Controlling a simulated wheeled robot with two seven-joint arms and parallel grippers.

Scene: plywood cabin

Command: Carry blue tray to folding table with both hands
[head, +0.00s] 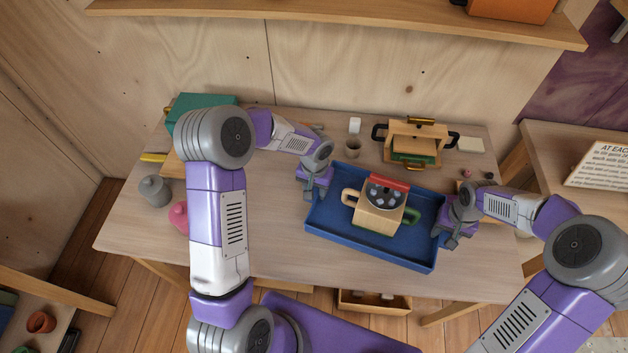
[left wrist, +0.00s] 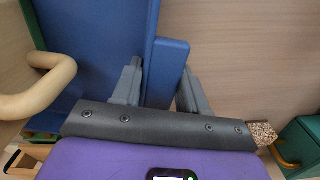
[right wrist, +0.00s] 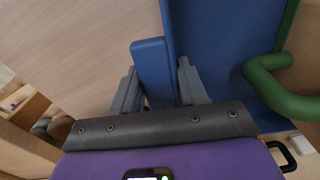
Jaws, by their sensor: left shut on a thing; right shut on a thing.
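The blue tray (head: 340,238) is over the wooden table in the head view; I cannot tell whether it touches the tabletop. A wooden box with handles (head: 377,215) sits in it, with a round dark container and a red bar on top. My left gripper (head: 313,190) is shut on the tray's left edge, and the left wrist view shows the blue tab (left wrist: 167,72) between its fingers. My right gripper (head: 450,235) is shut on the tray's right edge, and the right wrist view shows the other blue tab (right wrist: 153,70) between its fingers.
The table (head: 265,240) also holds a grey jar (head: 154,190), a pink item (head: 179,216), a teal box (head: 200,103), a cup (head: 352,147) and a wooden case (head: 414,142). Another table with a sign (head: 603,166) stands right. An open drawer (head: 374,303) lies below the front edge.

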